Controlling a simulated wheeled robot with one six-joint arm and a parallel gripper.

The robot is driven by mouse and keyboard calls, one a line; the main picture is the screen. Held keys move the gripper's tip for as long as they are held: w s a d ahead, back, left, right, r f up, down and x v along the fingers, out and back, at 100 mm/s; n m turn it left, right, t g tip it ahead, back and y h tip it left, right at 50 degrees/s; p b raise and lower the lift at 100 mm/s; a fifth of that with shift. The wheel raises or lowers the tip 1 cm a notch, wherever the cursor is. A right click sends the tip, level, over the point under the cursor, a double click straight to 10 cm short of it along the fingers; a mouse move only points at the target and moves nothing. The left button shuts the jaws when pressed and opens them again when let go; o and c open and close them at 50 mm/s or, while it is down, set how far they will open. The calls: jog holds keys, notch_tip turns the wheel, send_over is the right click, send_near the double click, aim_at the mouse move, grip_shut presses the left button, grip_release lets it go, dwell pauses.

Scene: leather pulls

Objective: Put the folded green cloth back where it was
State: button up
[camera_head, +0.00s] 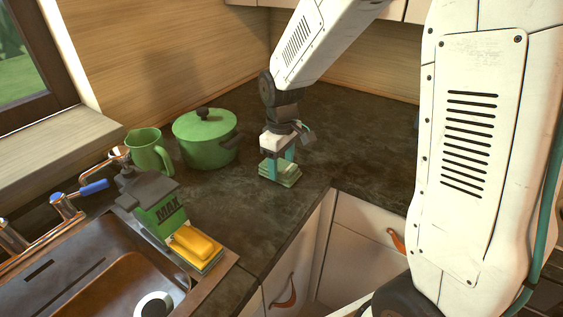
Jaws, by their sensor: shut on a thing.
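The folded green cloth (283,176) is a small layered stack with pale edges, low over the dark countertop near its inner corner. My gripper (278,169) points down with its teal fingers shut on the cloth, one finger on each side. I cannot tell whether the cloth touches the counter or hangs slightly above it.
A green lidded pot (206,142) and a green jug (149,153) stand left of my gripper. A sink (110,262), a tap (68,205) and a yellow sponge (194,243) are at lower left. Counter (345,140) is clear right of the cloth.

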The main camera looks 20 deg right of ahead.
aim_at(282, 166)
jog(key=shift+f, duration=0.1)
jog(key=o, duration=0.9)
jog(key=shift+o, duration=0.2)
notch_tip(282, 166, up, 12)
jog(key=s+d+r+m, duration=0.1)
jog(key=s+m, duration=0.1)
jog(key=s, duration=0.6)
jog(key=s+d+r+m, duration=0.1)
jog(key=s+m, duration=0.1)
jog(key=s, duration=0.7)
jog(key=s+d+r+m+t, duration=0.1)
jog(key=s+m, duration=0.1)
jog(key=s, duration=0.7)
jog(key=shift+r+m, duration=0.3)
jog(key=shift+m, duration=0.1)
